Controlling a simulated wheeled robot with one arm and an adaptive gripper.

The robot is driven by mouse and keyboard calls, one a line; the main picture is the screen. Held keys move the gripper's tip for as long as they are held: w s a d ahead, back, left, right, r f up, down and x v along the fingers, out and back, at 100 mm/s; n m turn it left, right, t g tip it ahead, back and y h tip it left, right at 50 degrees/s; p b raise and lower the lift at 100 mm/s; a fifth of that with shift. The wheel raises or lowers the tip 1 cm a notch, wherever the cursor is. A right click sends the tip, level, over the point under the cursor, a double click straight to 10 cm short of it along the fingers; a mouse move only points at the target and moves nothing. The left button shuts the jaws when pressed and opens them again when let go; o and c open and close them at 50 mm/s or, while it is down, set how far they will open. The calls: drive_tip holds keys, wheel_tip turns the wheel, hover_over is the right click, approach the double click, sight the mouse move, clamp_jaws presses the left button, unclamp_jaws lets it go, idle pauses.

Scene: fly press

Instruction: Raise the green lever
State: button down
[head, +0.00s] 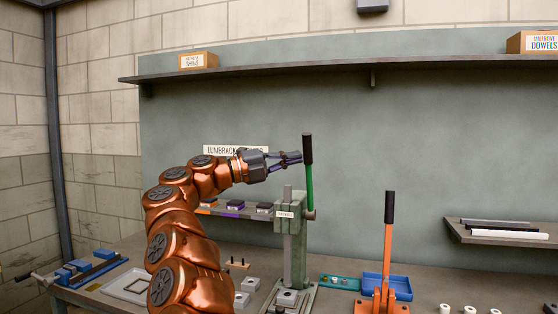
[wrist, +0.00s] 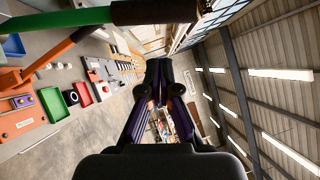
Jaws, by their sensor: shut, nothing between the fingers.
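The green lever (head: 309,184) with its black grip (head: 307,149) stands almost upright from its pivot on the right side of the grey-green press (head: 295,240). In the wrist view the green lever (wrist: 62,22) crosses the top left, with its black grip (wrist: 150,12) at the top edge. My gripper (head: 298,158) is shut and empty. In the head view its tips lie just left of the lower part of the black grip; I cannot tell whether they touch. The wrist view shows the closed fingers (wrist: 160,82) with the grip apart from them.
An orange lever press (head: 387,250) stands to the right, by a blue tray (head: 400,284). A low shelf with small blocks (head: 235,207) lies behind my arm. Small grey blocks (head: 250,284) sit on the bench left of the press. A long shelf (head: 290,72) runs above.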

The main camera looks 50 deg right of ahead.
drive_tip(key=shift+w+d+r+p, duration=0.2)
drive_tip(key=shift+d+p, duration=0.2)
drive_tip(key=shift+d, duration=0.15)
drive_tip(key=shift+w+d+r+p, duration=0.1)
drive_tip(key=shift+d+r+p, duration=0.05)
drive_tip(key=shift+d+p, duration=0.35)
drive_tip(key=shift+w+d+r+p, duration=0.2)
drive_tip(key=shift+d+p, duration=0.1)
drive_tip(key=shift+d, duration=0.3)
